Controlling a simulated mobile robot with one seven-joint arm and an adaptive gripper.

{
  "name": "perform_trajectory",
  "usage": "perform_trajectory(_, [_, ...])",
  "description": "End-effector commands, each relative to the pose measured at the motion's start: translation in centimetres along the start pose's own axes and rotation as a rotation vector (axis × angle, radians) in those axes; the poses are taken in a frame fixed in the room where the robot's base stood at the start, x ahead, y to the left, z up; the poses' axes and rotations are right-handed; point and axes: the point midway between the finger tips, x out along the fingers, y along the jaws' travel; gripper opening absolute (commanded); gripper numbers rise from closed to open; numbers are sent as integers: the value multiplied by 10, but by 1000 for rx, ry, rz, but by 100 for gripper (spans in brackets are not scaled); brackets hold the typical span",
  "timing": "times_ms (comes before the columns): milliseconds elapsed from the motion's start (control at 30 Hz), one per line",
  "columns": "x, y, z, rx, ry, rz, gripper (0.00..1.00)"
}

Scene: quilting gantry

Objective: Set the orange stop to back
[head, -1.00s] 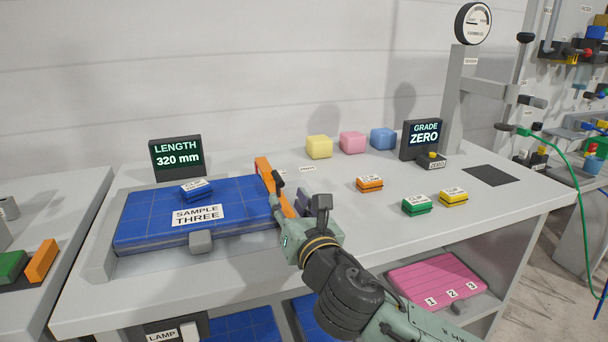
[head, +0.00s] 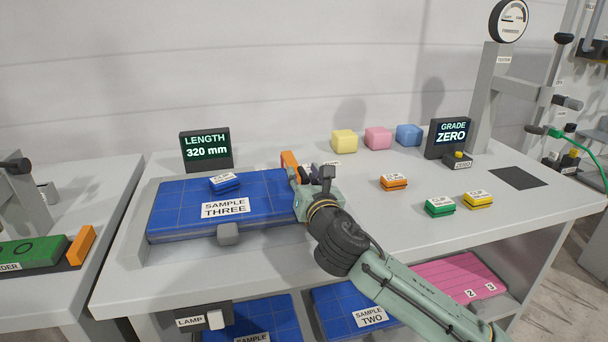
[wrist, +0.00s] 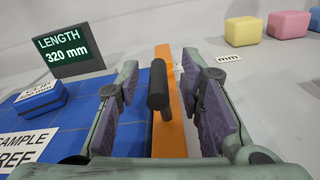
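The orange stop (head: 288,160) is a bar along the right end of the blue sample three pad (head: 265,185); my gripper hides most of it in the head view. In the wrist view the stop (wrist: 168,65) carries an upright black handle (wrist: 158,85). My gripper (wrist: 160,100) is open, with one finger on each side of the handle and a gap to both. My gripper also shows in the head view (head: 308,178). The length display (head: 206,149) reads 320 mm.
A blue clip (head: 224,182) lies on the pad. Orange (head: 394,183), green (head: 440,208) and yellow (head: 478,201) clips lie to the right. Pastel blocks (head: 377,138) stand behind. Another orange block (head: 81,246) sits on the left table beside a green bar.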

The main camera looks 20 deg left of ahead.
Motion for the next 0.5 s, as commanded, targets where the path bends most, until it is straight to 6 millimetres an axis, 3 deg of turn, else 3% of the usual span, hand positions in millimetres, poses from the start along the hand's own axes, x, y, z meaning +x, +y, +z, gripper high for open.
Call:
perform_trajectory(100, [0,0,0,0,0,0,34])
perform_trajectory(500, [0,0,0,0,0,1,8])
